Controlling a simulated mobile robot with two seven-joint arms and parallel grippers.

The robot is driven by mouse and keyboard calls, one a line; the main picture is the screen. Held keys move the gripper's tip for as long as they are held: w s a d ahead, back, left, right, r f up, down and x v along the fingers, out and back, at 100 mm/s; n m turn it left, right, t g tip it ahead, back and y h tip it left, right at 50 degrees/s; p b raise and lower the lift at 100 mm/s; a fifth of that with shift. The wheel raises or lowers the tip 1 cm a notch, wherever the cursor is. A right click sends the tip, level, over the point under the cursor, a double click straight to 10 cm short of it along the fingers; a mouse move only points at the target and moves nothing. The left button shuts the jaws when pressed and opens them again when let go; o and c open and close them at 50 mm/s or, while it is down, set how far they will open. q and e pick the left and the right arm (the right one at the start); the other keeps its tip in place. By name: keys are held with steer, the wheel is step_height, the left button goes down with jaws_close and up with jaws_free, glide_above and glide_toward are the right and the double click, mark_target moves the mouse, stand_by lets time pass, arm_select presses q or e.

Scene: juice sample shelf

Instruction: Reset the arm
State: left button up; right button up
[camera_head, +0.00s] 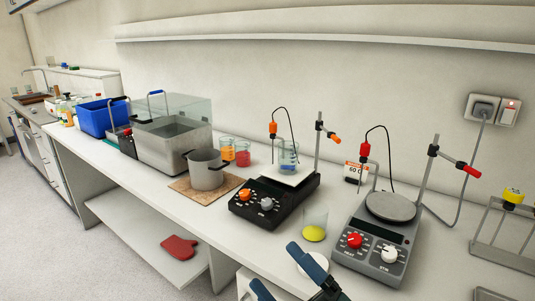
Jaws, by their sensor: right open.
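My right gripper (274,266) comes in at the bottom edge, with its two blue-grey fingers spread apart and nothing seen between them. It is in front of the bench's near edge, close to a small glass beaker of yellow liquid (314,233) and a white round dish (312,264). One finger partly covers the dish. Most of the right arm is outside the picture. My left gripper is not in view.
A black hotplate stirrer (268,205) holds a beaker; a grey stirrer (372,245) stands to its right. A steel pot (207,170), orange and red beakers (235,152), a water bath (170,140) and a blue bin (103,118) stand left. A wire rack (502,245) is right.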

steer(key=d+f+m+t+h, duration=0.1)
steer(key=d+f+m+h, duration=0.6)
steer(key=f+m+h, duration=0.45)
steer(key=s+d+f+m+g+h, duration=0.1)
steer(key=s+d+f+m+g, duration=0.1)
steer(key=f, duration=0.5)
steer(key=s+d+f+m+g+h, duration=0.1)
steer(key=s+d+f+m+g, duration=0.2)
steer(key=s+f+m, duration=0.4)
steer(key=shift+s+f+g+h+p, duration=0.4)
steer(key=shift+s+f+g, duration=0.2)
steer(key=shift+s, duration=0.5)
